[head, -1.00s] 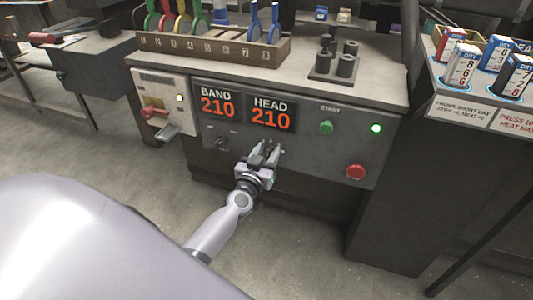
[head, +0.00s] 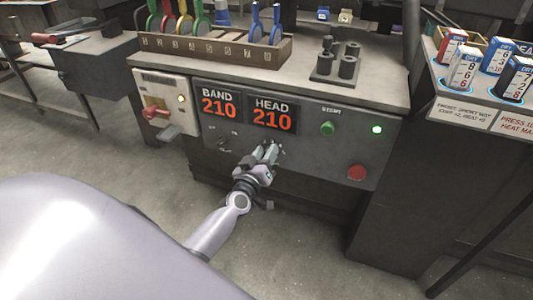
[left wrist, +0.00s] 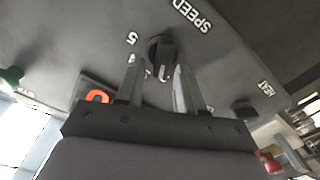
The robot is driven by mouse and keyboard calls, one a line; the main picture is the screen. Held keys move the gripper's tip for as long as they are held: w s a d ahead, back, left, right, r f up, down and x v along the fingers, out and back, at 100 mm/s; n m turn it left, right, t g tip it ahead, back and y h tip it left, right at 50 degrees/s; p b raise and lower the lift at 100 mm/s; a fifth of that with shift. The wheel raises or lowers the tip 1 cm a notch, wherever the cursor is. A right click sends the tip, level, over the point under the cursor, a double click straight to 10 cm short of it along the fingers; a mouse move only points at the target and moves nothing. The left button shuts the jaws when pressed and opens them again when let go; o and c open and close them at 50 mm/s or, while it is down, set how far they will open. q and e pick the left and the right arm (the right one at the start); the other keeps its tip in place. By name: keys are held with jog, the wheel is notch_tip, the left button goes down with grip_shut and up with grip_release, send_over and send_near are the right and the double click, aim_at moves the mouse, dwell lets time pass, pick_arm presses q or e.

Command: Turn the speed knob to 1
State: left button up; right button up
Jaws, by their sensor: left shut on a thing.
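The black speed knob (left wrist: 161,50) is on the dark front panel, under the white word SPEED in the left wrist view. A white pointer mark shows on its face, and a 5 is printed beside it. My left gripper (left wrist: 158,66) has one finger on each side of the knob and is shut on it. In the head view my left gripper (head: 269,155) reaches the panel below the HEAD display (head: 271,115) and hides the knob. The other scale numbers are mostly covered by the fingers. My right gripper is not in view.
A green button (head: 327,128), a red button (head: 356,172) and a lit green lamp (head: 376,129) are to the right.

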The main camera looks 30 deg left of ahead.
pick_arm(q)
jog(key=n, duration=0.4)
jog(key=shift+s+a+f+n+b, duration=0.15)
jog(key=shift+a+f+n+b, duration=0.1)
jog(key=shift+f+n+b, duration=0.1)
jog(key=shift+a+f+n, duration=0.1)
jog(key=shift+n, duration=0.75)
jog(key=shift+a+f+n+b, duration=0.1)
jog(key=shift+n+b, duration=0.15)
jog(key=shift+n, duration=0.5)
jog(key=shift+d+f+n+b, duration=0.1)
jog(key=shift+n+b, duration=0.1)
jog(key=shift+n, duration=0.5)
jog(key=shift+a+f+n+b, duration=0.1)
jog(key=shift+n+b, duration=0.15)
jog(key=shift+n, duration=0.5)
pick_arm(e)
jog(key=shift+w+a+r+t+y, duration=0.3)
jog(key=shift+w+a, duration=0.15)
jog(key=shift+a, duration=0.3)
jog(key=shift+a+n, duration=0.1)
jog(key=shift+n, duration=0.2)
pick_arm(q)
jog(key=o, duration=0.7)
jog(key=shift+c, duration=0.2)
jog(key=shift+s, duration=0.15)
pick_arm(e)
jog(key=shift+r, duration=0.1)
